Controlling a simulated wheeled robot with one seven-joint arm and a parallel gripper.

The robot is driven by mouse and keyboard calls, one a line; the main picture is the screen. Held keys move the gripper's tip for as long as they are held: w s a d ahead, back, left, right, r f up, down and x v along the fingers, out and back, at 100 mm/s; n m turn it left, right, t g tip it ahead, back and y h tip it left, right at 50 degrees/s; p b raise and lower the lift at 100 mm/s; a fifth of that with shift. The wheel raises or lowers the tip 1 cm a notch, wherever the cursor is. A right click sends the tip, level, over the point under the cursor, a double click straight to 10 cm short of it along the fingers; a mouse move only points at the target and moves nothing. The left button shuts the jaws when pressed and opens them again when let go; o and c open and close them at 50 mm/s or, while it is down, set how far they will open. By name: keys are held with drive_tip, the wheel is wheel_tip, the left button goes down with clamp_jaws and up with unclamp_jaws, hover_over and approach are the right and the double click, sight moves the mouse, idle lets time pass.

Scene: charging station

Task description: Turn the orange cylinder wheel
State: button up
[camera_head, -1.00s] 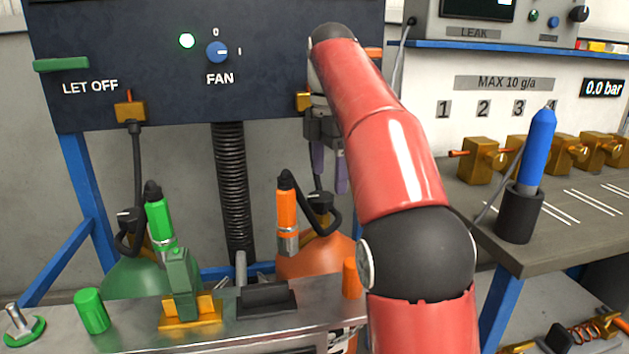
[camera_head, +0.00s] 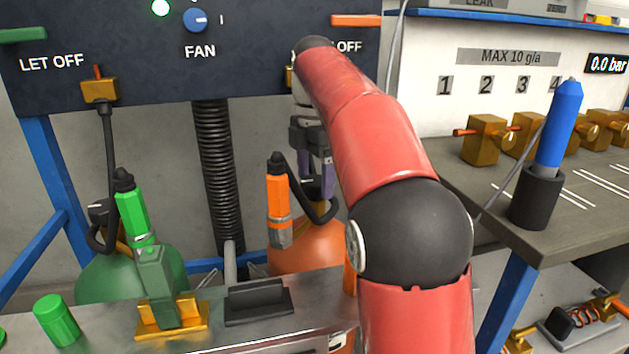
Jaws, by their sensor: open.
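The orange cylinder (camera_head: 312,249) stands behind the metal bench, and only its rounded upper part shows. Its wheel is not clearly visible; my gripper covers the dark valve on top. A black hose curves from there to the orange-and-black nozzle (camera_head: 278,205) in front. My gripper (camera_head: 317,188) is open and points down, with its purple fingers at the height of the valve. I cannot tell whether the fingers are around the wheel or touching it. My red arm hides the area to the right.
A green cylinder (camera_head: 95,280) with a green nozzle (camera_head: 133,208) stands to the left. A corrugated black pipe (camera_head: 217,170) runs between the cylinders. The dark FAN panel (camera_head: 250,60) hangs above. A blue-tipped tool (camera_head: 560,125) stands in a black holder on the right table.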

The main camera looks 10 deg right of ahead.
drive_tip(key=shift+f, duration=0.25)
drive_tip(key=shift+c, duration=0.2)
drive_tip(key=c, duration=0.9)
drive_tip(key=shift+c, duration=0.2)
